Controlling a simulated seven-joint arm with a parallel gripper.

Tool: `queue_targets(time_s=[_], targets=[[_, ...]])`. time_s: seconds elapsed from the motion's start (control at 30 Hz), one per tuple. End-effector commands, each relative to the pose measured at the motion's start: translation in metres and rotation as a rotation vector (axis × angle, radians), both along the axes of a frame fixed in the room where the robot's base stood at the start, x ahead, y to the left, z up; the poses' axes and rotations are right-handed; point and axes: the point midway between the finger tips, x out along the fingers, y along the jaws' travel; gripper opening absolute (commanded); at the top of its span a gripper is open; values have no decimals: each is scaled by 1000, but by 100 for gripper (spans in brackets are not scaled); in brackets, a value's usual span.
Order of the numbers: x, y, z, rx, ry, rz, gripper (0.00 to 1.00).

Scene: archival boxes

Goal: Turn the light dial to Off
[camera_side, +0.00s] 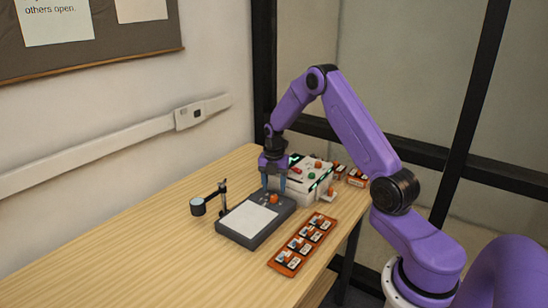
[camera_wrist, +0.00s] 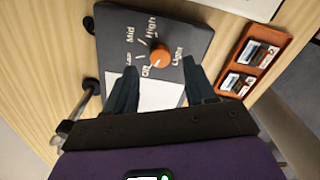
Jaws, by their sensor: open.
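The orange light dial (camera_wrist: 160,56) sits on a dark grey box (camera_wrist: 112,28). Labels High, Mid, one that looks like Low, and Off are around it, with "Light" beside it. I cannot tell which label the dial points to. In the side view the dial (camera_side: 273,199) is at the box's far right corner, beside the white panel (camera_side: 248,221). My gripper (camera_wrist: 159,78) is open and empty. Its fingers point toward the box, one on each side of the dial's line and apart from it. The side view shows my gripper (camera_side: 274,186) just above and behind the dial.
An orange tray (camera_side: 286,263) with several small items lies right of the box. A magnifier-like arm (camera_side: 199,206) stands to its left. A white device (camera_side: 308,184) with coloured buttons stands behind. The front left of the wooden table (camera_side: 150,262) is clear.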

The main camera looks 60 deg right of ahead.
Motion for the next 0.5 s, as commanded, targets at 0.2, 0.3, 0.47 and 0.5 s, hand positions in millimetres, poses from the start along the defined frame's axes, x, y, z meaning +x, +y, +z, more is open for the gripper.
queue_targets(time_s=[0.2, 0.3, 0.47, 0.5], targets=[[1, 0, 49, -2, -4, 0, 55], [1, 0, 71, -1, -5, 0, 55], [1, 0, 102, -1, -4, 1, 55], [0, 0, 108, -1, -4, 1, 55]])
